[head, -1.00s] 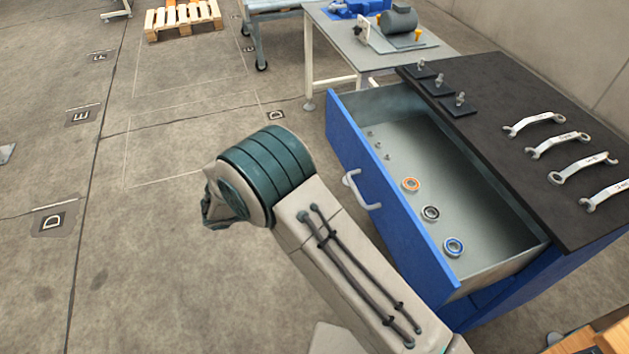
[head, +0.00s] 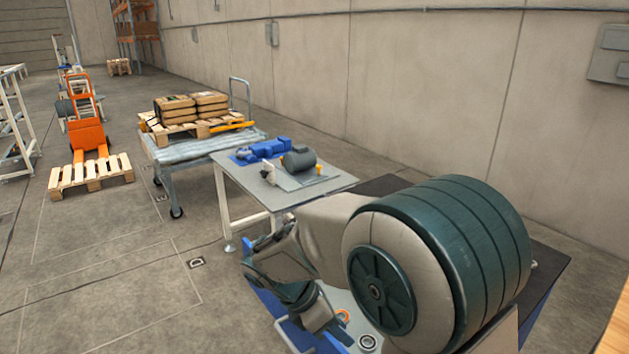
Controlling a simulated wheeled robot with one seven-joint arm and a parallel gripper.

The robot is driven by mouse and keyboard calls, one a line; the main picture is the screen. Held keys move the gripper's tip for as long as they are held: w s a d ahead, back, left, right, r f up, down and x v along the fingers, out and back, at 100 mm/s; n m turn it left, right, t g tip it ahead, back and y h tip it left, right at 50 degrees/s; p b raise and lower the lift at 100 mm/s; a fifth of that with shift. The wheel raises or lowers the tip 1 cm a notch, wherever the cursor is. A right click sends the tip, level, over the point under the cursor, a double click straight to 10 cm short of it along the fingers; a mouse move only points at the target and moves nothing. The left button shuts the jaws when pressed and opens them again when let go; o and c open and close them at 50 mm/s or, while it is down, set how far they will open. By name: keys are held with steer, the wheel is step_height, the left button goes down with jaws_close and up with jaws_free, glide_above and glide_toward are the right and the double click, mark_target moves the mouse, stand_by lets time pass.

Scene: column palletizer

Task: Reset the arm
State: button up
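My arm (head: 435,260) is folded large across the lower right in the head view. Its far links bend down at the left, over the blue drawer cabinet. The end of the arm (head: 315,308) is low over the open drawer (head: 262,300). I cannot make out fingers there, so I cannot tell whether my gripper is open or holds anything. A bearing with an orange ring (head: 343,316) and a dark-ringed bearing (head: 368,342) show in the drawer beside the arm. The arm hides most of the drawer and the cabinet top (head: 545,275).
A grey table (head: 335,181) with a blue part (head: 262,149) and a grey motor-like part (head: 299,159) stands behind the cabinet. Beyond it is a cart (head: 200,150) with a loaded pallet. An orange pallet lifter (head: 87,135) stands left. The left floor is mostly clear.

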steer(key=s+d+r+m+t+y+p, duration=0.1)
steer(key=s+d+r+m+y, duration=0.2)
steer(key=m, duration=0.8)
steer(key=s+d+r+m+t+y+p, duration=0.1)
steer(key=s+d+r+m+t+y, duration=0.1)
steer(key=s+d+r+m+y, duration=0.2)
steer(key=s+d+r+m, duration=0.1)
steer(key=s+d+m, duration=0.2)
steer(key=m, duration=0.4)
steer(key=shift+s+d, duration=0.15)
steer(key=shift+s, duration=0.5)
